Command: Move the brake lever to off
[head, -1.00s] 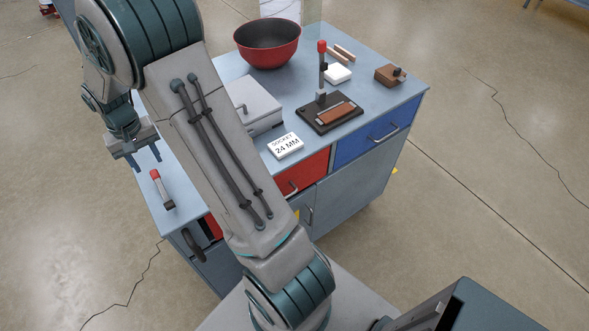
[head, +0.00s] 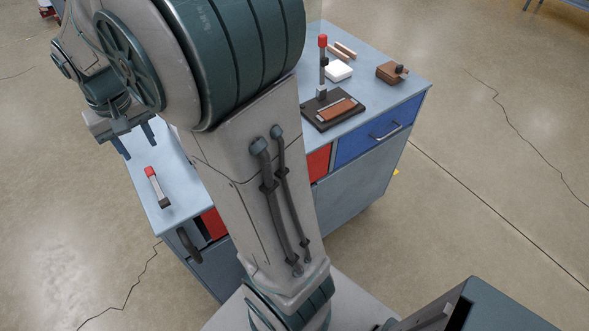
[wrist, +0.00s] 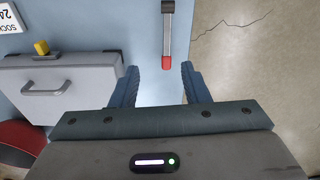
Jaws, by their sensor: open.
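A short lever with a red tip (head: 151,172) and a grey bar lies at the left front end of the blue-grey bench top. In the wrist view the same red-tipped lever (wrist: 167,40) is just ahead of the fingers, its red end towards me, roughly between their lines. A second red-topped lever (head: 323,65) stands upright on a dark base with a brown pad. I cannot tell from any marking which is the brake lever. My gripper (head: 137,148) is open and empty above the bench's left end; its fingers (wrist: 160,77) show apart and not touching the lever.
The bench top (head: 378,62) also bears a white block (head: 338,71), a brown wooden piece (head: 390,72) and wooden strips. Floor is open at right.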

